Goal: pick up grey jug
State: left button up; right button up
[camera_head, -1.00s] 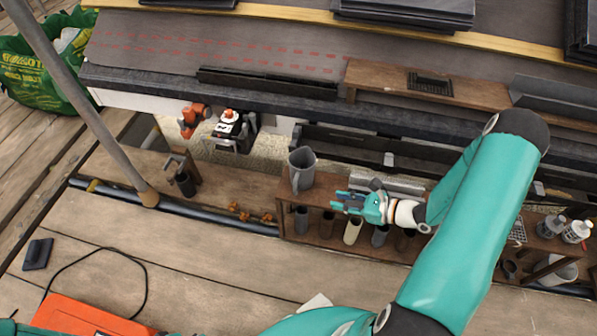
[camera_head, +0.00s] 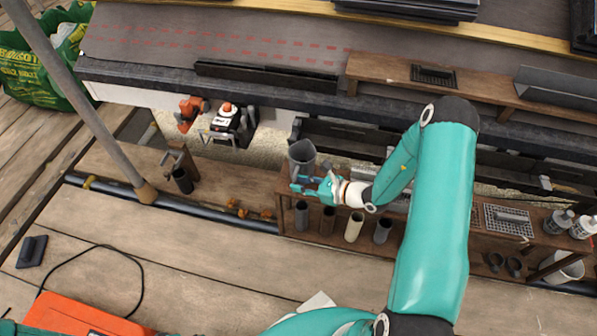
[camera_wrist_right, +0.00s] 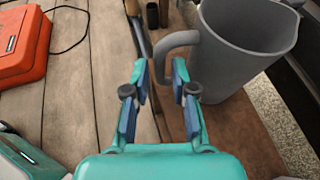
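The grey jug (camera_head: 302,158) stands upright on the wooden shelf in the head view. In the right wrist view the jug (camera_wrist_right: 238,50) fills the upper right, its handle pointing left. My right gripper (camera_head: 300,184) is at the jug's near side in the head view. In the right wrist view the right gripper (camera_wrist_right: 160,78) is open, with its fingertips apart just below and beside the handle (camera_wrist_right: 172,48). Nothing is between the fingers. I cannot tell whether a finger touches the handle. My left gripper is not in view.
Several tube-shaped holders (camera_head: 328,219) sit under the shelf (camera_head: 262,190). An orange case (camera_head: 70,315) lies on the planks, and it also shows in the right wrist view (camera_wrist_right: 22,42). White bottles (camera_head: 583,227) stand at the right. A grey pole (camera_head: 85,110) slants down at the left.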

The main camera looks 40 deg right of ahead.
jog(key=x, duration=0.2)
jog(key=shift+w+a+f, duration=0.1)
jog(key=shift+w+f, duration=0.05)
jog(key=shift+w, duration=0.15)
grip_shut()
jog(key=shift+r, duration=0.25)
